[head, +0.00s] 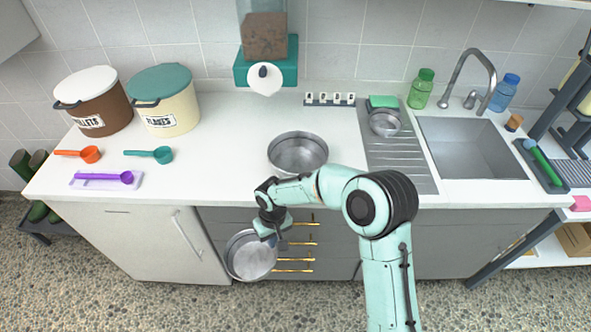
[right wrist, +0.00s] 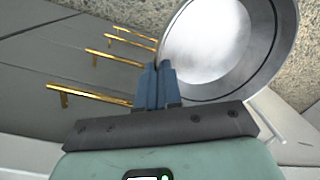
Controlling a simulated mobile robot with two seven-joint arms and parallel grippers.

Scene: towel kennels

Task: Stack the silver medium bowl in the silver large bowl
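The silver large bowl (head: 298,154) stands upright and empty on the white counter, near its front edge. The silver medium bowl (head: 250,257) hangs in front of the drawers, below counter height, steeply tilted with its inside facing me. My right gripper (head: 271,238) is shut on the medium bowl's rim, at its upper right in the head view. In the right wrist view the blue fingers (right wrist: 156,88) are close together at the edge of the medium bowl (right wrist: 215,45). My left gripper is not in view.
A smaller silver bowl (head: 384,123) sits on the drainboard (head: 400,165) beside the sink (head: 470,148). Gold drawer handles (head: 294,265) stick out near the held bowl. A dispenser (head: 265,70) hangs behind the large bowl. Scoops and two canisters (head: 167,105) stand left.

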